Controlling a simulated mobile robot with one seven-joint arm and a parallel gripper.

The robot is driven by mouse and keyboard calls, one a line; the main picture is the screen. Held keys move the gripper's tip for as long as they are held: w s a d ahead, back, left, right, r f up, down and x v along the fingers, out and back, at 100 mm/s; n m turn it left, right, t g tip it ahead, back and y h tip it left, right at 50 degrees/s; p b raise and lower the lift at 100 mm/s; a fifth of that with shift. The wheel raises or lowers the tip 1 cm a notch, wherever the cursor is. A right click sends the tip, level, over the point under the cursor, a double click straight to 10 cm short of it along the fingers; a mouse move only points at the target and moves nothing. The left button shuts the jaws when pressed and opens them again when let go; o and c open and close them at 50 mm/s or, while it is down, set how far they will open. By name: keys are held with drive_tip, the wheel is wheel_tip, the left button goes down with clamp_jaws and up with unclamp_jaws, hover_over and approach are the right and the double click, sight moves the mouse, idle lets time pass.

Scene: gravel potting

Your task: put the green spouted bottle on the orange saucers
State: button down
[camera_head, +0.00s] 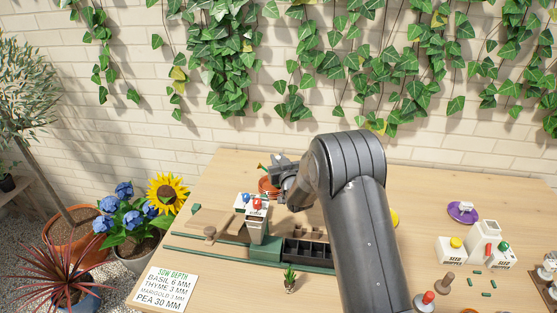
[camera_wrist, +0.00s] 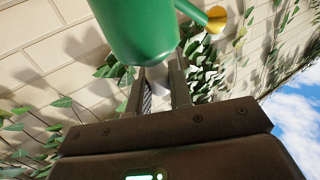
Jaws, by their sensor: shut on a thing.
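My gripper (camera_wrist: 160,78) is shut on the bottle's pale lower part. In the head view, a small green piece of the bottle (camera_head: 262,166) shows just left of my gripper (camera_head: 283,168); my gripper hides the rest. The orange saucers (camera_head: 266,187) are at the back of the table, just below and left of my gripper in the picture, partly covered by it. I cannot tell the height of the bottle above them.
A white dispenser (camera_head: 256,228) with blue and red knobs stands in front of the saucers, beside a black cell tray (camera_head: 308,252). A purple saucer (camera_head: 462,212) and white seed boxes (camera_head: 484,243) are at the right. The table's back left is mostly clear.

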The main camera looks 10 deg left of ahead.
drive_tip(key=c, duration=1.3)
unclamp_jaws()
drive_tip(key=shift+f, duration=0.1)
